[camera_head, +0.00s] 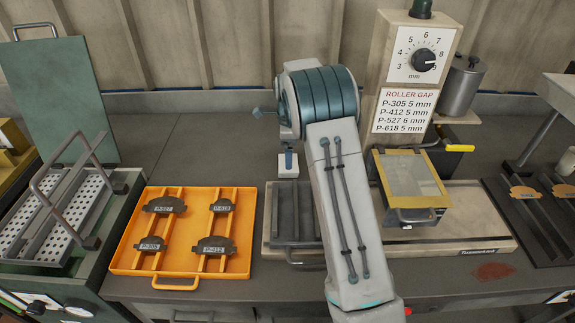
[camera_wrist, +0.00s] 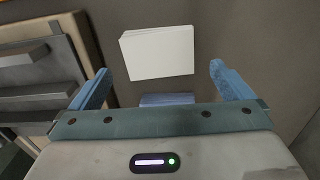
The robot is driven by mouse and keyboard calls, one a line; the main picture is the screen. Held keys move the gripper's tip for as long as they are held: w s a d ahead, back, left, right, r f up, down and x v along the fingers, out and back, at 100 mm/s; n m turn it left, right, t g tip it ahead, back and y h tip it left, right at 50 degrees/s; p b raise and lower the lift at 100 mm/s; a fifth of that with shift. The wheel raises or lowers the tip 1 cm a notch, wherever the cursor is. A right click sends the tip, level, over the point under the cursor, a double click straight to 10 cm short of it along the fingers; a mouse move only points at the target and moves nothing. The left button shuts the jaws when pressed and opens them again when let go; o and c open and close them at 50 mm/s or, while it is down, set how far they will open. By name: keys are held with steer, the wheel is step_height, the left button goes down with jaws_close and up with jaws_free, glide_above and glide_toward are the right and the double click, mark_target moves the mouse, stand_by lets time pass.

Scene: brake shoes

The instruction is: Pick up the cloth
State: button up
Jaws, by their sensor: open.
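My gripper is open and empty, with one blue finger on each side, apart from the cloth.
A ridged metal tray (camera_head: 291,212) on a pale base (camera_head: 470,222) is close beside the gripper. An orange tray (camera_head: 125,265) with labelled brake shoes stands left. The roller gap sign (camera_head: 404,111) and dial post stand right. The bench behind the orange tray is clear.

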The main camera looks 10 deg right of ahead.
steer(key=f+p, duration=0.1)
steer(key=f, duration=0.4)
steer(key=shift+d+f, duration=0.1)
steer(key=shift+d, duration=0.1)
steer(key=shift+c, duration=0.3)
steer(key=c, duration=0.8)
steer(key=shift+c, duration=0.2)
steer(key=shift+r, duration=0.8)
steer(key=r, duration=0.1)
steer(key=r+b, duration=0.1)
steer(key=r, duration=0.1)
steer(key=shift+d, duration=0.2)
steer(key=s+d+r+b, duration=0.2)
steer(key=s+d+r, duration=0.3)
steer(key=d, duration=0.5)
steer(key=shift+r, duration=0.75)
